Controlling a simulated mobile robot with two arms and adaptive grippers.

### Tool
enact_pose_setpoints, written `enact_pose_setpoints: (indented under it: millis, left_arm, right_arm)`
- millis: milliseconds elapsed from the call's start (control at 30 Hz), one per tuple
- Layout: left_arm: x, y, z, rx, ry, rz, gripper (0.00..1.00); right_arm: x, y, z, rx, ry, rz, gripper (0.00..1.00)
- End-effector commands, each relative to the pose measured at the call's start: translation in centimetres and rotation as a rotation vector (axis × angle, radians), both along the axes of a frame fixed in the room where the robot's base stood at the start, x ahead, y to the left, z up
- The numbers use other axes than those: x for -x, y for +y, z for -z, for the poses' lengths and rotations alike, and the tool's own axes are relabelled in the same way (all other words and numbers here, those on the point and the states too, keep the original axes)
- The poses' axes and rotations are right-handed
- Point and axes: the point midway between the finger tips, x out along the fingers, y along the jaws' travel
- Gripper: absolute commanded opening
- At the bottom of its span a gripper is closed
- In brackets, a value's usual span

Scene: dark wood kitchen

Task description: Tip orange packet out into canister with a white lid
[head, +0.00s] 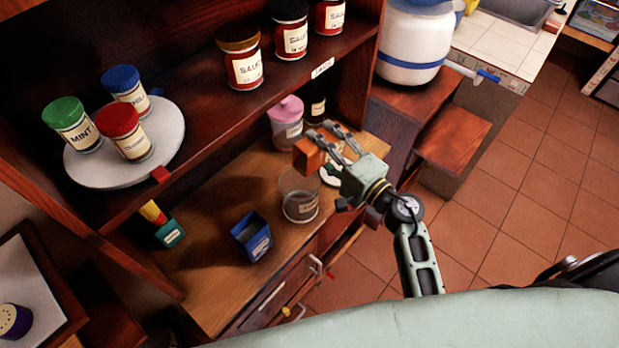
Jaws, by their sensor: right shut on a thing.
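My right gripper (335,147) is shut on the orange packet (307,155), which it holds tilted above the lower wooden counter, at the upper right of a clear glass canister. The canister (300,208) stands upright on that counter, with a small label on its front and its top seemingly open. A white round thing, which looks like the lid (329,179), lies to the right of the canister, partly hidden by the gripper. I cannot tell if anything is inside the canister. My left gripper is out of view.
A blue packet (252,238) stands left of the canister. A pink-lidded jar (287,118) and a dark bottle (315,107) stand behind. A shelf above carries a white turntable (82,172) with spice jars. A teal box (168,234) is at left.

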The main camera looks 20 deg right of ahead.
Motion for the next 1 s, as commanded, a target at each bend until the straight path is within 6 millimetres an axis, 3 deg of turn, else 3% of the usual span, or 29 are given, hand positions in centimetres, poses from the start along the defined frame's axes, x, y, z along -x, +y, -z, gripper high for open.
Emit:
enact_pose_setpoints:
  millis: [500, 1000]
  left_arm:
    - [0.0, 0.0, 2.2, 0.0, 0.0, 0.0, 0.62]
    - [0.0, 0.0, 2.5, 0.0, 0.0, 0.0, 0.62]
  right_arm:
    - [0.1, 0.2, -0.3, 0.094, -0.051, -0.001, 0.25]
    - [0.1, 0.3, -0.6, 0.125, -0.067, 0.0, 0.25]
